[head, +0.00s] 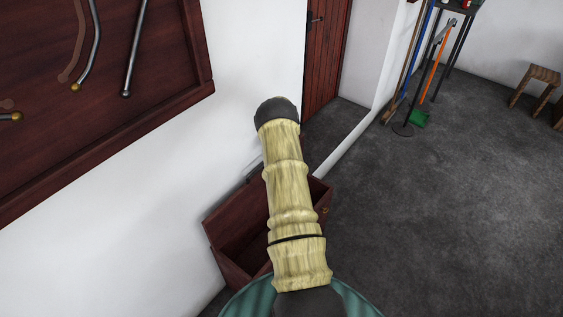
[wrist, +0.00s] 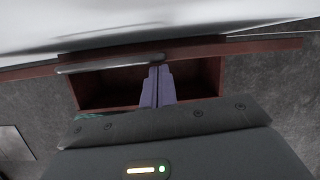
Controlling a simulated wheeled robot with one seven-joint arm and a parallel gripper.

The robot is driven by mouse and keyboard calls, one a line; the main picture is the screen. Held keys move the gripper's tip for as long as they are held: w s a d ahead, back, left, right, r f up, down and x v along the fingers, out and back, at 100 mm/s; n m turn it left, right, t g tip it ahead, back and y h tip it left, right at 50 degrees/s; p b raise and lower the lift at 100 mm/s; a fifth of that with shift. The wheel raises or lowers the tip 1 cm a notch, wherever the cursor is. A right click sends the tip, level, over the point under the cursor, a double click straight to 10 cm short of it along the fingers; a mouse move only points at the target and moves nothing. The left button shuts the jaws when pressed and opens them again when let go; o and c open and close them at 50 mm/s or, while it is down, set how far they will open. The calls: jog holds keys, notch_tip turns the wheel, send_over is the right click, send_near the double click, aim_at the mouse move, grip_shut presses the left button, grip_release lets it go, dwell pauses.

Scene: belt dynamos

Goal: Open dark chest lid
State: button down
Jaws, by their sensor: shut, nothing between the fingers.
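The dark red-brown chest (head: 321,198) stands low against the white wall in the head view, partly hidden behind my arm. Its top is open and its inside shows. A brass-coloured fitting is on its right side. In the wrist view the open chest (wrist: 95,90) shows below a long brown strip (wrist: 240,49), which looks like the raised lid seen edge-on by the wall. A grey bar lies along this strip. My gripper (wrist: 158,70) is shut and empty, its fingers over the chest opening in this view. Contact with the lid cannot be told. The head view hides the fingers.
A dark wooden board (head: 130,110) with hanging metal rods is on the wall at left. A red-brown door (head: 325,55) is behind the chest. Brooms (head: 436,65) and a wooden stool (head: 540,75) stand farther back. The grey floor (head: 440,220) at right is clear.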

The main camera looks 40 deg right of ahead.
jog(key=shift+w+r, duration=0.1)
jog(key=shift+w, duration=0.1)
dwell(0.3)
jog(key=b+v, duration=0.1)
jog(key=v, duration=1.6)
jog(key=shift+r+b, duration=0.15)
jog(key=shift+b, duration=0.2)
jog(key=shift+a, duration=0.15)
